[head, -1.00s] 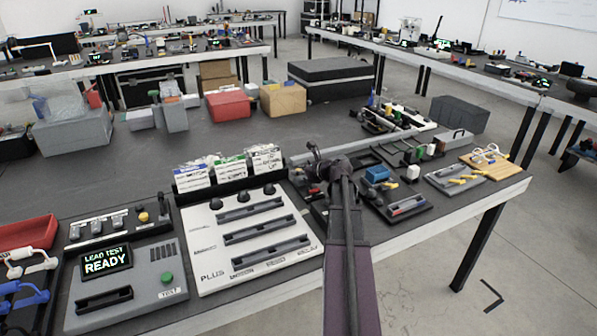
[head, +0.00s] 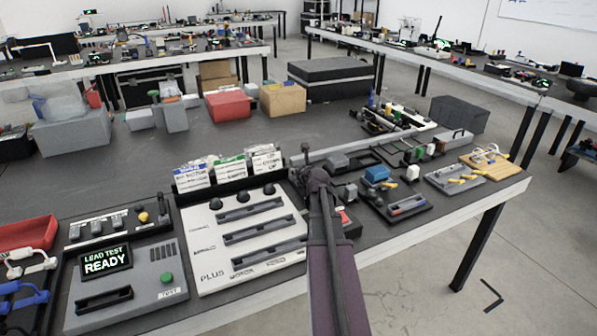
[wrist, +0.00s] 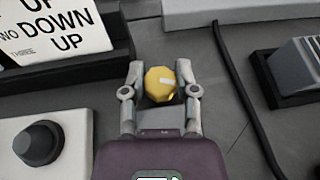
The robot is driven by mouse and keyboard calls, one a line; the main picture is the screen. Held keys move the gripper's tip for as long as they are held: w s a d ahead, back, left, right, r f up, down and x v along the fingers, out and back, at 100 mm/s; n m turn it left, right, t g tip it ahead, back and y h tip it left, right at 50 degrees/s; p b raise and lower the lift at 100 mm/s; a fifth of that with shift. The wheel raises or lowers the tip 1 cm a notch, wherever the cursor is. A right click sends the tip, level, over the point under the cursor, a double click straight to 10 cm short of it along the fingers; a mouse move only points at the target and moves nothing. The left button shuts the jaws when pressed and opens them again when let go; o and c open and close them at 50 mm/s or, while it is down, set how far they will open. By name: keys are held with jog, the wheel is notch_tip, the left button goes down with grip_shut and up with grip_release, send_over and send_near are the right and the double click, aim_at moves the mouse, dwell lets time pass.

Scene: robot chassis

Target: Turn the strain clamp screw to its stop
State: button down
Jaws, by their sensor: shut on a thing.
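A yellow faceted knob (wrist: 160,85) with a pale mark on its top shows in the wrist view; I take it for the strain clamp screw's head. My gripper (wrist: 160,88) has one finger on each side of it and is shut on it. The mark lies near the knob's middle, slightly tilted. The screw's shaft and stop are hidden below the knob. In the head view my own arm covers the knob, and I cannot make it out there.
A black holder with printed cards (wrist: 50,30) stands close left of my gripper, above a panel with a dark knob (wrist: 38,143). A black cable (wrist: 240,95) runs to the right, near a dark tray (wrist: 290,75). The test unit (head: 120,270) reads "LEAD TEST READY".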

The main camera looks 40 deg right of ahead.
jog(key=shift+m+g+h, duration=0.4)
jog(key=shift+m+h, duration=0.4)
jog(key=shift+h, duration=0.1)
jog(key=c, duration=0.6)
grip_release()
jog(key=shift+c, duration=0.2)
jog(key=shift+n+t+y, duration=0.6)
jog(key=shift+n+y, duration=0.7)
jog(key=shift+y, duration=0.1)
